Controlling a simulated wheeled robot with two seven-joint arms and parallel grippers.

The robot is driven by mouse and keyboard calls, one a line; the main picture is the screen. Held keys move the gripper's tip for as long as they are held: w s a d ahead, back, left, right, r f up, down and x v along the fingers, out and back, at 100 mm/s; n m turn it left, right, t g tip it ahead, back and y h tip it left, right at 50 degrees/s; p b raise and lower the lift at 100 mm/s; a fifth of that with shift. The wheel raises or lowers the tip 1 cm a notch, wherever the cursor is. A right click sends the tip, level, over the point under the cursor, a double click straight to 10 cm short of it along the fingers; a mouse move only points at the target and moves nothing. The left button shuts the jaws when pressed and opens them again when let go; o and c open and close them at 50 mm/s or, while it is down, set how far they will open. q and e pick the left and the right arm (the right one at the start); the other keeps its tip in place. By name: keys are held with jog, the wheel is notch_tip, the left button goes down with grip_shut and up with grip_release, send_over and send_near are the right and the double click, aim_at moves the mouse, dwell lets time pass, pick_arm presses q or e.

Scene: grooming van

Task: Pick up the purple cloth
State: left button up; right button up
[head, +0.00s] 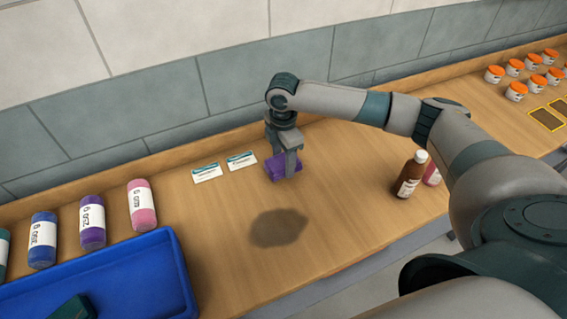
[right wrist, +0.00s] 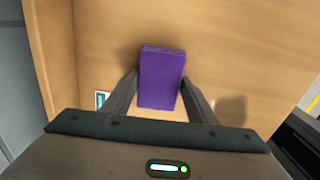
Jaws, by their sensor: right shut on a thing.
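The purple cloth (head: 278,168) is a folded block at the middle of the wooden counter, near its back, in the head view. In the right wrist view the cloth (right wrist: 162,78) lies between the two fingers. My right gripper (head: 285,172) points down and is shut on the cloth; the wrist view shows a finger on each side of it (right wrist: 160,98). Whether the cloth touches the counter or is just above it, I cannot tell.
Two white cards (head: 242,160) lie left of the cloth. A brown bottle (head: 411,175) and a pink bottle (head: 432,174) stand to the right. A blue tray (head: 180,262) and several rolled bandages (head: 92,222) are at the left. A dark patch (head: 278,228) marks the counter in front.

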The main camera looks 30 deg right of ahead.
notch_tip(320, 180, up, 2)
jog(key=shift+w+r+b, duration=0.1)
jog(key=shift+r+b, duration=0.05)
jog(key=shift+b, duration=0.4)
pick_arm(q)
notch_tip(320, 180, down, 5)
jog(key=b, duration=0.3)
jog(key=shift+r, duration=0.1)
pick_arm(e)
jog(key=s+d+r, duration=0.6)
jog(key=s+r, duration=0.1)
jog(key=s, duration=0.3)
jog(key=shift+d+r, duration=0.3)
jog(key=shift+d, duration=0.05)
jog(key=shift+w, duration=0.1)
